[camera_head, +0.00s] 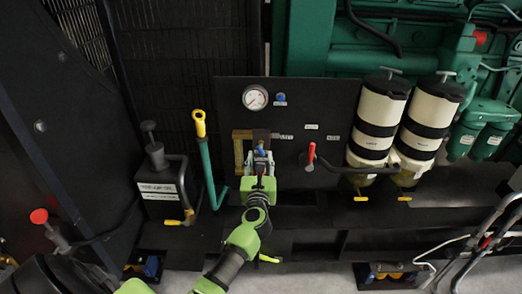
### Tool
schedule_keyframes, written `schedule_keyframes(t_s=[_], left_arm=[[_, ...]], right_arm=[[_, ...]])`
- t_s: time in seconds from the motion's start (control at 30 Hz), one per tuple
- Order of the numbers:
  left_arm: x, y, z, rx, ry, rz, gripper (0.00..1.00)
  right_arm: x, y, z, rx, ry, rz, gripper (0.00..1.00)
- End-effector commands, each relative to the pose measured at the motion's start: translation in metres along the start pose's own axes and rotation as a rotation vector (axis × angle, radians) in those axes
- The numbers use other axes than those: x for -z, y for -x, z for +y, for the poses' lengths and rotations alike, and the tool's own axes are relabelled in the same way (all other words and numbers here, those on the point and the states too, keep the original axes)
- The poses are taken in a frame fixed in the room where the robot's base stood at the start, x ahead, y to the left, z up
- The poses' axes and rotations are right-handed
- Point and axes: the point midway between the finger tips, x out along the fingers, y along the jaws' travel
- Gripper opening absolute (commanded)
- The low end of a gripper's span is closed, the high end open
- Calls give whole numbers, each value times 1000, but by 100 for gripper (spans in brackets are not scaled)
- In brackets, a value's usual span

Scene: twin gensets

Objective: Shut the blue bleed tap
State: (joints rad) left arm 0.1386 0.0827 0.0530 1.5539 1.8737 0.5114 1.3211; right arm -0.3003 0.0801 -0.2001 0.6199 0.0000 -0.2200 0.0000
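A small blue handle (261,149), which looks like the blue bleed tap, sits by a brass fitting on the black panel (330,103). My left gripper (261,157) reaches up from below, with its fingertips right at the blue handle. The fingers cover part of the handle and the fitting. I cannot tell whether they are closed on it or only around it. The handle's exact angle is hard to make out. My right gripper is not in view.
A gauge (255,97) and a small blue knob (281,99) sit above on the panel. A red-handled lever (311,153) is to the right, before two white-and-black filter canisters (377,122). A yellow-topped green pipe (205,160) stands close on the left.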

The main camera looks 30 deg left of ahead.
Motion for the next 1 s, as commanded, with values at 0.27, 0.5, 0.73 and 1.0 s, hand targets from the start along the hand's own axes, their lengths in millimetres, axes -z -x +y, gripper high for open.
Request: schedule_keyframes(t_s=[0.27, 0.5, 0.73, 1.0], left_arm=[[1, -41, -1, 2, -3, -1, 34], [1, -49, -1, 2, -1, 0, 34], [0, -49, -1, 2, -2, 0, 18], [0, -48, -1, 2, -2, 0, 0]], right_arm=[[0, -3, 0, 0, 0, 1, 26], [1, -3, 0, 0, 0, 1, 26], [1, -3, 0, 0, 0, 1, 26], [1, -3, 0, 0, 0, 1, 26]])
